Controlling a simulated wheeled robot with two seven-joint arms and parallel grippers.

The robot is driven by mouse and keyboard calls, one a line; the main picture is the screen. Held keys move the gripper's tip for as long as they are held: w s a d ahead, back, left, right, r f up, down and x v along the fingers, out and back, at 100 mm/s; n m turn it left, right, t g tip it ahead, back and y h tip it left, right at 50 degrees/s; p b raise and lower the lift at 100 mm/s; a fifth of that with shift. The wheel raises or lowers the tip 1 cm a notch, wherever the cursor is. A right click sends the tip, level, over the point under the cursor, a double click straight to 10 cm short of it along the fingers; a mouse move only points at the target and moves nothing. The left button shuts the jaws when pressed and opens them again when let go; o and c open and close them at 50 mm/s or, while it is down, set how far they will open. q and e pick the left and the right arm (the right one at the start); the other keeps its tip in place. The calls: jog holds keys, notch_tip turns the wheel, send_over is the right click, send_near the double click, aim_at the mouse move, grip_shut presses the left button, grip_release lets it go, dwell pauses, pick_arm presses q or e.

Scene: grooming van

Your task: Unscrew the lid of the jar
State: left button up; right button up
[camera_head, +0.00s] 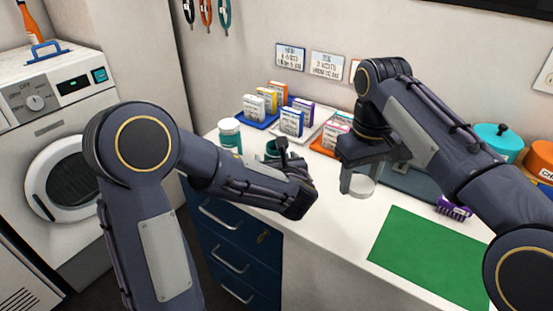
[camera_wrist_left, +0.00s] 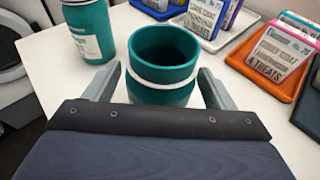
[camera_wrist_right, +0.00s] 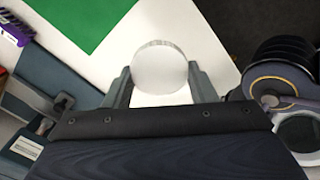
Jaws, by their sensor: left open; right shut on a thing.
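The teal jar (camera_wrist_left: 165,52) stands upright and open on the white counter, its dark inside showing in the left wrist view; in the head view it is partly hidden behind my left arm (camera_head: 271,147). My left gripper (camera_wrist_left: 160,88) is open, one finger on either side of the jar. The round white lid (camera_wrist_right: 160,68) is off the jar. My right gripper (camera_head: 359,176) is shut on the lid and holds it over the counter, to the right of the jar in the head view (camera_head: 361,188).
A second teal jar with a white lid (camera_head: 230,134) stands left of the open jar. Treat boxes sit in a blue tray (camera_head: 258,122) and an orange tray (camera_head: 322,150) behind. A green mat (camera_head: 430,255) and purple brush (camera_head: 453,208) lie at the right.

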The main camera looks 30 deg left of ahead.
pick_arm(q)
jog(key=v, duration=1.2)
jog(key=s+a+f+n+g+h, duration=0.2)
jog(key=s+a+f+n+g, duration=0.15)
jog(key=s+n, duration=0.45)
jog(key=s+a+f+n+g+h, duration=0.2)
jog(key=s+f+n+g, duration=0.25)
jog(key=s+n, duration=0.3)
jog(key=s+d+r+n+t+h, duration=0.2)
jog(key=s+d+n+h, duration=0.2)
jog(key=d+n+h, duration=0.5)
jog(key=n, duration=0.5)
jog(key=shift+s+d+r+t, duration=0.25)
jog(key=shift+s+r+t, duration=0.05)
jog(key=shift+s, duration=0.1)
